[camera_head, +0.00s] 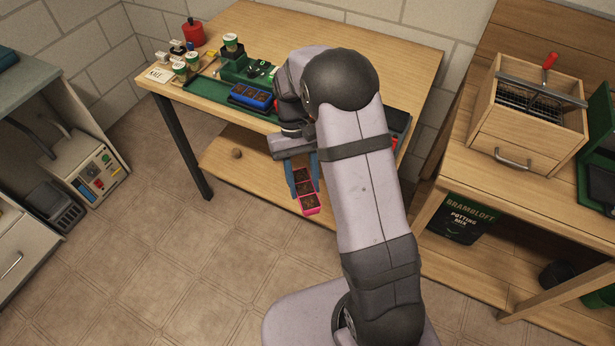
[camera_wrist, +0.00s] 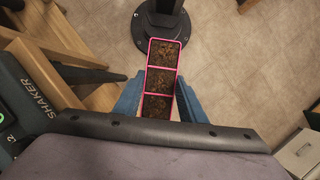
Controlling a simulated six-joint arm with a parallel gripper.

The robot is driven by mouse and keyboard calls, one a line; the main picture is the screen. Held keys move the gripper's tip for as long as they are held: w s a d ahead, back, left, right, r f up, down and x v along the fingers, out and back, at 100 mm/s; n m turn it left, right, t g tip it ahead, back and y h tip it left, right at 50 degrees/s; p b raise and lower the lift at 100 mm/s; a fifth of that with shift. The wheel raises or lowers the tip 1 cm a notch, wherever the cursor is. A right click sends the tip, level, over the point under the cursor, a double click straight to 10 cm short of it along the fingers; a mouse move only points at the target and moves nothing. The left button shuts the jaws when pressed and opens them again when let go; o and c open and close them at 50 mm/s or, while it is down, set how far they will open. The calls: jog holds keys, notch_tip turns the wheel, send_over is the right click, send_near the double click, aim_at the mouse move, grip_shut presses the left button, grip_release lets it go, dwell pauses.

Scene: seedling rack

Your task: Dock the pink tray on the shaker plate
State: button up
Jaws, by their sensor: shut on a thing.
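The pink tray (camera_head: 311,211) is a narrow row of three soil-filled cells. My gripper (camera_head: 304,182) has its blue fingers shut on the tray's sides and holds it in front of the wooden table, above the floor. In the wrist view the tray (camera_wrist: 149,62) lies lengthwise between the fingers, its far end sticking out beyond them. A dark device marked SHAKER (camera_wrist: 22,92) shows at the left edge of the wrist view, apart from the tray. Its plate cannot be made out. In the head view my arm covers much of the table's right part.
The wooden table (camera_head: 385,38) holds a blue tray (camera_head: 250,97) with soil, a green stand (camera_head: 238,68), several cups and a red container (camera_head: 193,32). A second bench at right carries a wooden box (camera_head: 527,115). The floor (camera_head: 180,265) in front is clear.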

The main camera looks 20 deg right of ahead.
notch_tip(320, 180, up, 12)
jog(key=r+p, duration=0.1)
jog(key=p, duration=1)
notch_tip(320, 180, up, 4)
jog(key=m+y+p, duration=0.2)
jog(key=m+p, duration=0.2)
jog(key=p, duration=0.1)
send_over(305, 183)
jog(key=w+d, duration=0.2)
jog(key=w, duration=0.1)
jog(key=w+d+f+m+t+b, duration=0.1)
jog(key=w+d+m+t, duration=0.3)
jog(key=d+m, duration=0.7)
jog(key=w+d+f+m+t+y+b, duration=0.1)
jog(key=w+d+m+t, duration=0.2)
jog(key=d+m, duration=0.9)
jog(key=w+d, duration=0.2)
jog(key=w, duration=0.1)
jog(key=shift+f+t, duration=0.35)
jog(key=shift+t, duration=0.05)
jog(key=shift+d+f, duration=0.1)
jog(key=shift+f+b, duration=2.45)
jog(key=shift+f, duration=0.3)
jog(key=shift+p, duration=0.5)
